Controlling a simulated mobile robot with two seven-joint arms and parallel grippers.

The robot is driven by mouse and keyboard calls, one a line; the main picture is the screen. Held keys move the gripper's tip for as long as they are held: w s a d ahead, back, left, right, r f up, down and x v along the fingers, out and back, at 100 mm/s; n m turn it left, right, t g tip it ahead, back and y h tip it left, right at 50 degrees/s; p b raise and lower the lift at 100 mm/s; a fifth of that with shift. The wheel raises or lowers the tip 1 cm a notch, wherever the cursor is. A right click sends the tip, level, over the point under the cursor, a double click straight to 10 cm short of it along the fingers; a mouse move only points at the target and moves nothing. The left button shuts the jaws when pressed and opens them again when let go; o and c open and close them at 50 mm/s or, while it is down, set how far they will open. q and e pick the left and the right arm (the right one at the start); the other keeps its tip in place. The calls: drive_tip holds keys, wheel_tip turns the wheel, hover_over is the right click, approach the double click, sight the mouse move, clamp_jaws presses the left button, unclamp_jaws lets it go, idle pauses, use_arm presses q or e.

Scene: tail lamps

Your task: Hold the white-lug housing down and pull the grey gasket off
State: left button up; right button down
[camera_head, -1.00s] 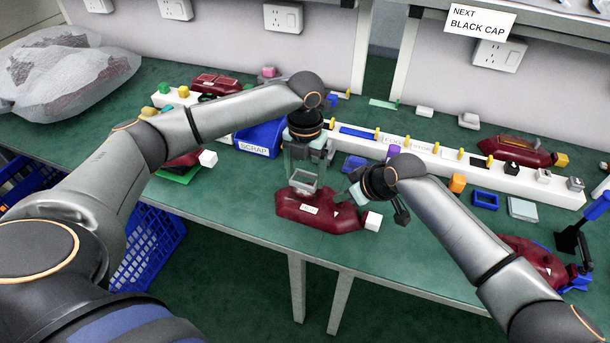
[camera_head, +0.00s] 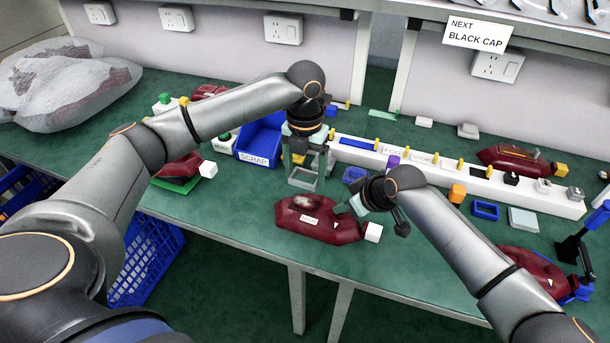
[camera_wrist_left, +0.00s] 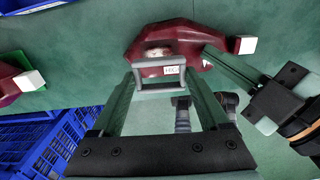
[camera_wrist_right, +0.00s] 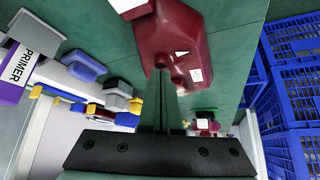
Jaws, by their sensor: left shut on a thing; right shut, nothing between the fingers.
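The dark red housing with a white lug (camera_head: 318,222) lies on the green bench in the middle of the head view. Its white lug (camera_head: 374,232) points right, and its bare opening shows on top. My left gripper (camera_head: 304,182) is shut on the grey gasket (camera_wrist_left: 159,62), a rectangular frame. It holds the gasket above and behind the housing, apart from it in the head view. My right gripper (camera_head: 352,205) is shut and empty, its fingertips at the right part of the housing. In the right wrist view the fingertips (camera_wrist_right: 159,72) meet the housing (camera_wrist_right: 172,35).
The blue SCRAP bin (camera_head: 260,142) stands behind my left gripper. A white rack (camera_head: 455,170) with small parts runs along the back right. Another red housing (camera_head: 180,166) sits on a green mat at left, and one (camera_head: 535,270) at right. Bare bench lies in front.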

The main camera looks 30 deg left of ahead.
drive_tip(key=shift+s+d+f, duration=0.1)
drive_tip(key=shift+d+f, duration=0.1)
drive_tip(key=shift+f, duration=0.1)
drive_tip(key=shift+a+r, duration=0.15)
drive_tip(key=shift+r, duration=3.05)
drive_tip(key=v, duration=1.2)
